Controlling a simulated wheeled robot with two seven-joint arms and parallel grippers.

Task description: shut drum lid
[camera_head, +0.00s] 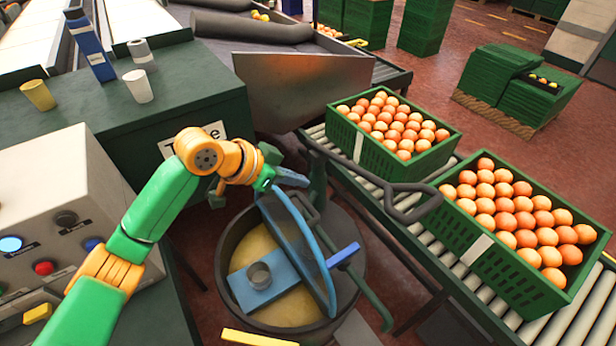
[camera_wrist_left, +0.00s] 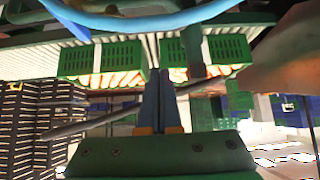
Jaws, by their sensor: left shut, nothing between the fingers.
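The drum (camera_head: 222,262) is a round grey vessel at the lower middle of the head view, with yellowish content. Its blue lid (camera_head: 300,250) stands steeply tilted up over the drum's right part, so the drum is open. A blue handle (camera_head: 343,255) juts from the lid's right side. My left gripper (camera_head: 290,178) is at the lid's upper edge, shut and empty; whether it touches the lid I cannot tell. In the left wrist view the fingers (camera_wrist_left: 160,100) are together, and a blue curved rim (camera_wrist_left: 150,20) crosses the top. My right gripper is not in view.
Two green crates of oranges (camera_head: 365,155) (camera_head: 485,255) stand on the roller conveyor (camera_head: 450,270) to the right. A grey bent bar (camera_head: 390,188) reaches toward the crates. A control box (camera_head: 60,190) and a dark green cabinet (camera_head: 180,110) with cups stand left.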

